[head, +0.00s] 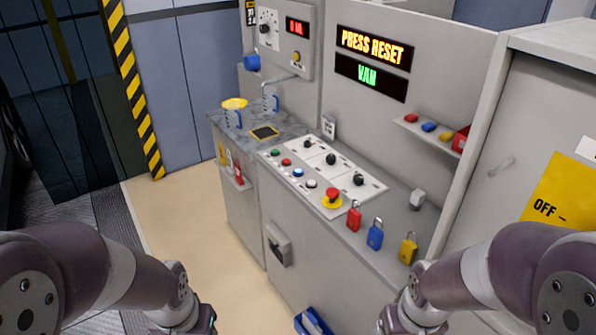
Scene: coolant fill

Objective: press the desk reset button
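The grey desk (345,245) carries a pale control panel (340,180). Along its front edge sit a green button (275,152), a red button (286,161), a blue button (298,172) and a white button (311,183). Their labels are too small to read, so I cannot tell which is the reset button. A red mushroom button (332,195) on a yellow base sits at the near end. A lit sign (374,46) reads "PRESS RESET". My arms come in at the lower left and lower right, with both grippers cut off below the frame, away from the panel.
Black knobs (331,159) stand behind the buttons. Red (354,217), blue (375,236) and yellow (408,250) padlocks stand right of the panel. A blue bin (314,322) is on the floor. A cabinet (515,120) closes the right side.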

